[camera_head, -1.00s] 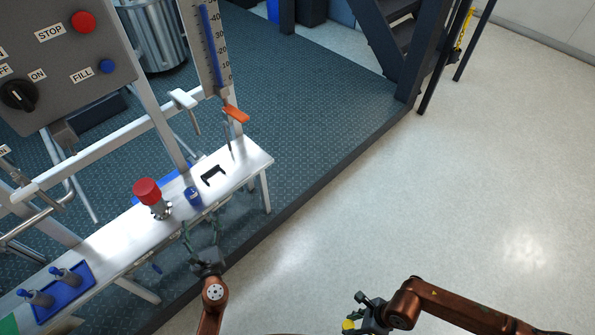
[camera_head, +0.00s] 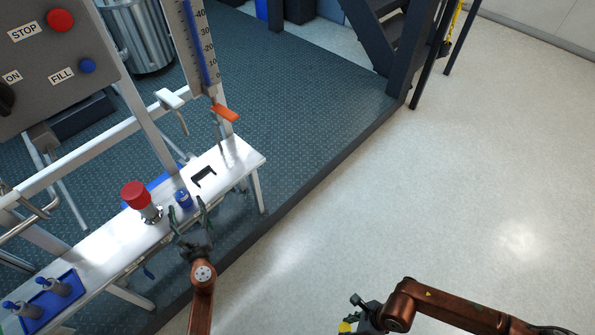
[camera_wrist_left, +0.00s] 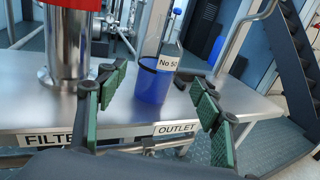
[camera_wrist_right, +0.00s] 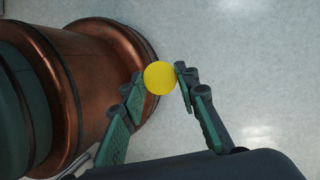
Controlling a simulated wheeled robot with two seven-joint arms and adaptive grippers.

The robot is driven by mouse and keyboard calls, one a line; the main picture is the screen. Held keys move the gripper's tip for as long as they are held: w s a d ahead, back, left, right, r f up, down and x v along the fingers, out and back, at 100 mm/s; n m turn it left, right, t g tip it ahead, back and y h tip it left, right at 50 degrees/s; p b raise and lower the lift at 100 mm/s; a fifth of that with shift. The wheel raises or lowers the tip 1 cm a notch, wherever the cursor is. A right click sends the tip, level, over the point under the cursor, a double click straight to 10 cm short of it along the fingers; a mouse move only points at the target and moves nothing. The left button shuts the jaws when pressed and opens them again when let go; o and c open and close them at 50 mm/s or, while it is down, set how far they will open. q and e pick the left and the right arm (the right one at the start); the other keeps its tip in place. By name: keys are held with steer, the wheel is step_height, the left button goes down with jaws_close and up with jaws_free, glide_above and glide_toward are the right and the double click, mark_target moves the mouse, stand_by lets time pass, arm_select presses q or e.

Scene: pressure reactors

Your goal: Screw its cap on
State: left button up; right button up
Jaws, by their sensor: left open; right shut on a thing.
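A blue cylindrical container (camera_head: 184,200) stands upright on the metal bench. In the left wrist view the container (camera_wrist_left: 153,84) has a dark rim and is framed between the fingers, beyond their tips. A white tag (camera_wrist_left: 168,62) reading roughly "No 50" is at its top. My left gripper (camera_head: 191,220) is open and empty, in front of the container at the bench's edge. My right gripper (camera_wrist_right: 160,88) is shut on a small round yellow piece, perhaps the cap (camera_wrist_right: 159,77), away from the bench over the floor. The piece's underside is hidden.
A red-topped metal fitting (camera_head: 137,196) stands left of the container, and a black bracket (camera_head: 203,176) lies to its right. A blue tray (camera_head: 48,302) with bottles is at the bench's left end. Bench labels read FILTER and OUTLET (camera_wrist_left: 176,128). The floor at right is clear.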

mark_target(183, 201)
arm_select(q)
steer(key=shift+w+a, duration=0.1)
steer(key=b+x, duration=0.1)
steer(key=x, duration=0.4)
steer(key=shift+a+r, duration=0.1)
steer(key=shift+a, duration=0.1)
arm_select(e)
steer(key=shift+s+f, duration=0.15)
steer(key=shift+f, duration=0.55)
arm_select(q)
steer(key=shift+c, duration=0.4)
steer(key=c, duration=1.4)
steer(key=shift+r, duration=0.15)
arm_select(e)
steer(key=shift+r, duration=0.1)
